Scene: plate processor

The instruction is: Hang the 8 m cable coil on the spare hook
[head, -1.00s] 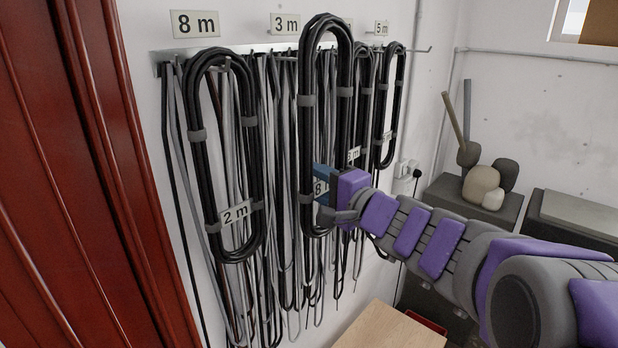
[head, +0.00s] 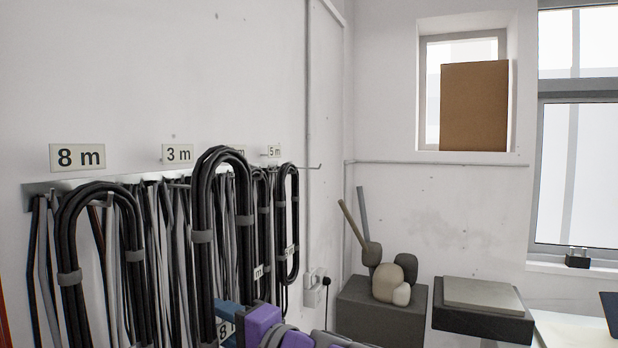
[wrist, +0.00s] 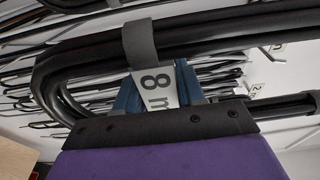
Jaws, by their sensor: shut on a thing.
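The 8 m cable coil (head: 203,240) is a tall black loop with grey bands, hanging upright in front of the rack in the head view. My gripper (head: 232,322), at the bottom edge of that view, is shut on the coil at its tag. The wrist view shows the blue fingers (wrist: 158,92) on both sides of the white "8 m" tag (wrist: 158,84), with black cable (wrist: 225,30) beyond. The held coil hides part of the rail.
Another black coil (head: 68,250) hangs under the "8 m" sign (head: 78,157). A conduit, a socket (head: 314,288) and a dark box (head: 375,315) are farther right.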

